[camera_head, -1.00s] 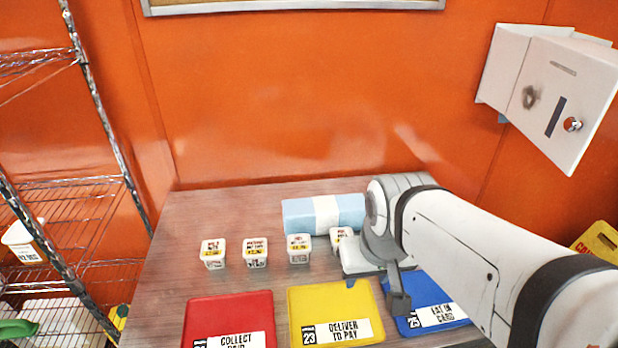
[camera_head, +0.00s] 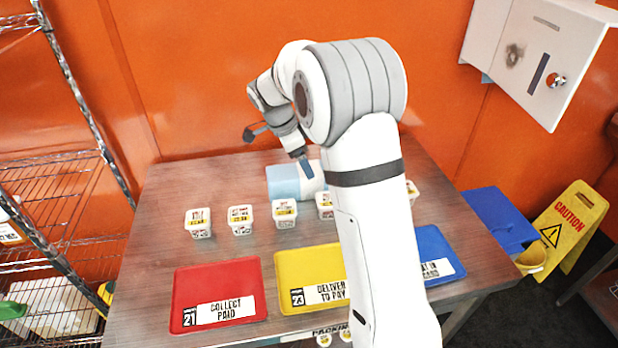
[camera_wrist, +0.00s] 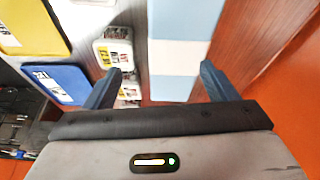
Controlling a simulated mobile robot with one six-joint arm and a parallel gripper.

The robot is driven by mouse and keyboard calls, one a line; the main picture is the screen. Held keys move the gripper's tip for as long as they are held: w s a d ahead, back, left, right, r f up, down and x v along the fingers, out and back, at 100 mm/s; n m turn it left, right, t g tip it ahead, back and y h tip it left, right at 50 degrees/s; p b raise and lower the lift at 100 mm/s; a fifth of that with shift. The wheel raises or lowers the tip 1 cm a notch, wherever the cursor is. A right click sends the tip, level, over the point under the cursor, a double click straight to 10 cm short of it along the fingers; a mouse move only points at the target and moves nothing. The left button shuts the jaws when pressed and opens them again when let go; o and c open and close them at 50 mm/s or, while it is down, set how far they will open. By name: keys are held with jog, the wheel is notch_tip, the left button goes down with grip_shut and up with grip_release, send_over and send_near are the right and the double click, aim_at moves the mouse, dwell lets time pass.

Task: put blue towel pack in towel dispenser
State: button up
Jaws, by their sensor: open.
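The blue towel pack (camera_head: 283,182), light blue with a white band, lies at the back of the table against the orange wall. My arm hides its right part in the head view. My gripper (camera_head: 279,147) is open and empty above the pack. In the wrist view the pack (camera_wrist: 180,22) shows ahead, between the spread fingertips of my gripper (camera_wrist: 163,80), and the fingers are apart from it. The white towel dispenser (camera_head: 535,62) is on the wall at upper right, its front panel tilted outward.
Several small labelled tubs (camera_head: 240,219) stand in a row in front of the pack. Red (camera_head: 190,290), yellow (camera_head: 290,268) and blue (camera_head: 432,245) trays lie along the front. A wire rack (camera_head: 60,170) stands left; a yellow caution sign (camera_head: 570,225) stands right.

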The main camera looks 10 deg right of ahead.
aim_at(299, 170)
jog(key=shift+w+a+f+m, duration=0.15)
jog(key=shift+w+f+m, duration=0.15)
jog(key=shift+w+f, duration=0.2)
jog(key=shift+w+a+f+m, duration=0.15)
jog(key=shift+w+f+m, duration=0.15)
jog(key=shift+w+f, duration=0.15)
jog(key=shift+w+d+f, duration=0.1)
jog(key=shift+f, duration=0.25)
jog(key=p+x, duration=0.1)
jog(key=x, duration=0.6)
jog(key=shift+w+d+p, duration=0.15)
jog(key=shift+d+p, duration=0.05)
jog(key=shift+p, duration=0.15)
jog(key=c, duration=0.9)
jog(key=shift+c, duration=0.7)
jog(key=shift+r, duration=0.15)
